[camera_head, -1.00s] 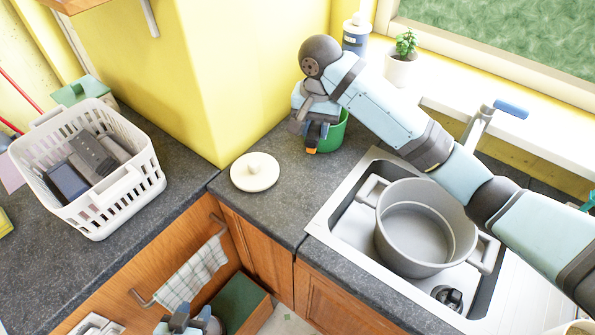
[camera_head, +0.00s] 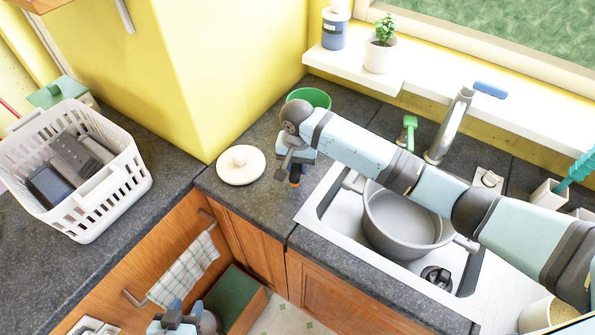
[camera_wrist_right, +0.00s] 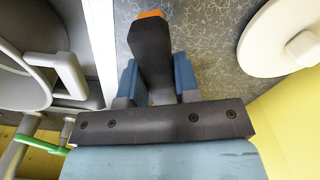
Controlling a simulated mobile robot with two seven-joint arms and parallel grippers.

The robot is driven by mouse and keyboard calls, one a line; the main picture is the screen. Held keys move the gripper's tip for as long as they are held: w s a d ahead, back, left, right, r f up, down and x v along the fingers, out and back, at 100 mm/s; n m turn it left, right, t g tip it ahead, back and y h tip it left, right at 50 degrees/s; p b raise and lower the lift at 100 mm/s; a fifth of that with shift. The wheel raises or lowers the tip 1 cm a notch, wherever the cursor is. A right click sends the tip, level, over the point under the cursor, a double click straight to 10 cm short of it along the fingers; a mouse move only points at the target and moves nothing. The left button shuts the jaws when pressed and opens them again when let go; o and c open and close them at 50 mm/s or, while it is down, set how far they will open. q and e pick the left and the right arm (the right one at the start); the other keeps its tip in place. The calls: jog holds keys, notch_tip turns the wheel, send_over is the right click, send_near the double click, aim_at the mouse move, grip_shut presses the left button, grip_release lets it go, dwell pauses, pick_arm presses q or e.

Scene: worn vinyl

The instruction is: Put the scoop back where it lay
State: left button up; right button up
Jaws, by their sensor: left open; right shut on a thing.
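My right gripper (camera_head: 294,172) is over the counter between the white round lid and the sink. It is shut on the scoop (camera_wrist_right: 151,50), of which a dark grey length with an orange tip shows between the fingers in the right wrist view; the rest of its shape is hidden. The orange tip also shows below the gripper in the head view. A green pot (camera_head: 310,97) stands behind the gripper by the yellow wall. My left gripper (camera_head: 178,322) is low at the bottom edge, open and partly cut off.
The white lid (camera_head: 241,165) lies on the dark counter (camera_head: 225,195). A grey pot (camera_head: 405,225) sits in the sink. A white basket (camera_head: 118,185) with dark items stands at left. A tub of pale contents (camera_head: 548,312) is at bottom right. A drawer (camera_head: 240,298) is open below.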

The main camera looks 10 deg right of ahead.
notch_tip(320, 180, down, 4)
jog(key=shift+r, duration=0.25)
jog(key=shift+f, duration=0.1)
jog(key=o, duration=1)
notch_tip(320, 180, up, 12)
jog(key=shift+r, duration=0.15)
jog(key=shift+s, duration=0.1)
